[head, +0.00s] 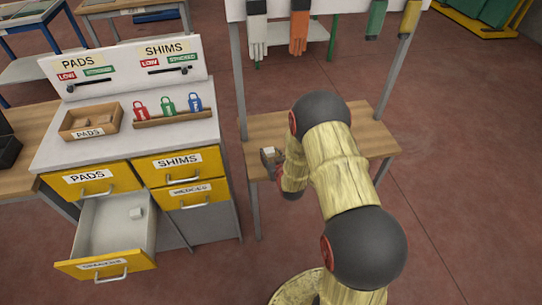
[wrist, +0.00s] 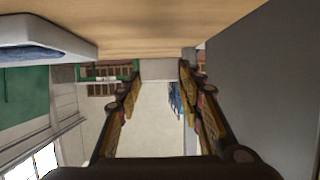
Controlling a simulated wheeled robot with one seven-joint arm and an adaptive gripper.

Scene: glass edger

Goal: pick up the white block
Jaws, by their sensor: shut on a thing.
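A small white block (head: 269,150) shows at the tip of my gripper (head: 270,160), at the left side of the wooden table. In the wrist view the white block (wrist: 160,70) sits between my two fingertips, and my gripper (wrist: 158,82) is shut on it. The pale wooden surface (wrist: 150,30) fills the top of that view, close to the block. I cannot tell whether the block touches it. Another white block (head: 136,213) lies in the open lower-left drawer (head: 95,235) of the cabinet.
The cabinet has yellow drawer fronts and bears a tray marked PADS (head: 90,121) and a rack with red, green and blue tags (head: 168,108). Gloves (head: 298,32) hang from a frame above the wooden table (head: 375,150). Red floor lies open at the right.

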